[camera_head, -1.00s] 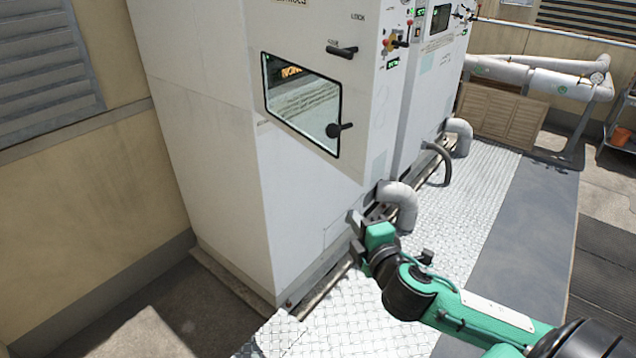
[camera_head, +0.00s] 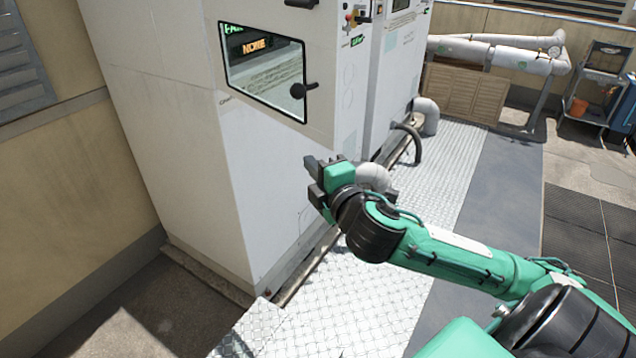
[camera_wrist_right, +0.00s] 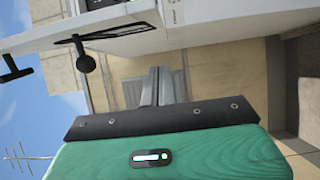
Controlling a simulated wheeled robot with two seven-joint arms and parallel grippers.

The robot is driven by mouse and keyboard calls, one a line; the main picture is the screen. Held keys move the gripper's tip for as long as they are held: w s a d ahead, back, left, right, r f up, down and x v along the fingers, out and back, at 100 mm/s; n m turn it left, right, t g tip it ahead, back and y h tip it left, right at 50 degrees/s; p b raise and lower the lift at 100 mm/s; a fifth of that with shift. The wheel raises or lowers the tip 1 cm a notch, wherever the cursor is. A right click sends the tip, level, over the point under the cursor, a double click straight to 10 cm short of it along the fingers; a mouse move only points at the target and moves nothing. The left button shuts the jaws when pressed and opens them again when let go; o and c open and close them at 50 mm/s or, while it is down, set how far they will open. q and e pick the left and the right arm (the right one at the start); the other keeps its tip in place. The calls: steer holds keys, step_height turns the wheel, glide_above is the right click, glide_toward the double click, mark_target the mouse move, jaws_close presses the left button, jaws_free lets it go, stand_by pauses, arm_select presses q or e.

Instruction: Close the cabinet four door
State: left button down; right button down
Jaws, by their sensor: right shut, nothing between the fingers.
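The near white cabinet (camera_head: 175,130) stands left of centre in the head view. Its front (camera_head: 330,120) has a dark-framed window (camera_head: 262,68) and a black handle (camera_head: 303,89) at the window's lower right; another black handle shows at the top edge. No number four is readable, and I cannot tell how far its door stands open. My right gripper (camera_head: 314,165) is shut and empty, below the handle and before the lower front. Its fingers (camera_wrist_right: 158,88) show in the right wrist view, with a white panel and black handles at upper left. My left gripper is out of view.
A second white cabinet (camera_head: 396,65) stands behind the near one. A grey pipe elbow (camera_head: 373,177) is partly hidden behind my right gripper. Silver tread plate (camera_head: 350,300) covers the floor in front. White pipes (camera_head: 490,53) and a shelf cart (camera_head: 598,85) stand at the back right.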

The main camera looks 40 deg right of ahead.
steer(key=w+d+p, duration=0.2)
steer(key=w+d, duration=0.2)
steer(key=w, duration=0.2)
steer(key=shift+w+d, duration=0.25)
steer(key=shift+d, duration=0.05)
steer(key=shift+s+d, duration=0.1)
stand_by(0.3)
